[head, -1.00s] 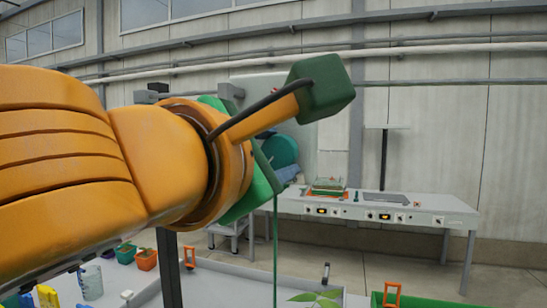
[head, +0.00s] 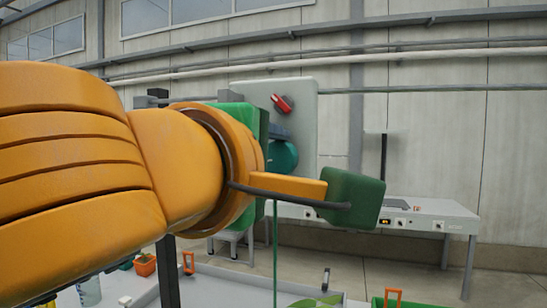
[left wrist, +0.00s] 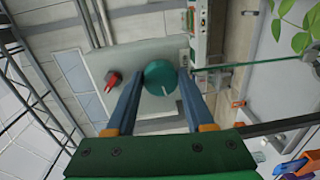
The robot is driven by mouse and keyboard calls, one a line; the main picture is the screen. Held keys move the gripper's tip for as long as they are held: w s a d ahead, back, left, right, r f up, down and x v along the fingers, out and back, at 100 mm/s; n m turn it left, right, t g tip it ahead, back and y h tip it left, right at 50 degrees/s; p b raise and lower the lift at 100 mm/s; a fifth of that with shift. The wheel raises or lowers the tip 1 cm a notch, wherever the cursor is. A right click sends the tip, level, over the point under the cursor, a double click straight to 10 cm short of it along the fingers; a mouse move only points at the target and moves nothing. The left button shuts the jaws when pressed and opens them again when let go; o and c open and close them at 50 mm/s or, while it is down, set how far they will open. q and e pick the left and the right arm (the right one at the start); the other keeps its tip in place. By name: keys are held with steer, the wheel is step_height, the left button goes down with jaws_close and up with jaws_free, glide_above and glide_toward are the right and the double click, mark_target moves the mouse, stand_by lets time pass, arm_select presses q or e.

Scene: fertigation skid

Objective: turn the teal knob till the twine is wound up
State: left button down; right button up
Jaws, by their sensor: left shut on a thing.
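The teal knob (head: 286,157) is mounted on a pale grey panel (head: 303,125). It also shows in the left wrist view (left wrist: 159,76), round, with a short white mark near its lower edge. My left gripper (left wrist: 160,80) has its two blue fingers on either side of the knob and is shut on it. In the head view my orange wrist hides much of the fingers. The green twine (head: 275,255) hangs straight and taut; in the left wrist view it (left wrist: 262,63) runs off to the right. Its upper end is hidden. My right gripper is not in view.
A red switch handle (head: 282,103) sits on the panel above the knob; it shows left of the knob in the left wrist view (left wrist: 113,81). A green plant (head: 318,301) is at the bottom. A grey bench (head: 430,216) stands behind to the right.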

arm_select(q)
steer(key=shift+f, duration=0.1)
stand_by(0.3)
steer(key=shift+c, duration=1.8)
jaws_free()
steer(key=shift+o, duration=0.4)
steer(key=shift+s, duration=0.15)
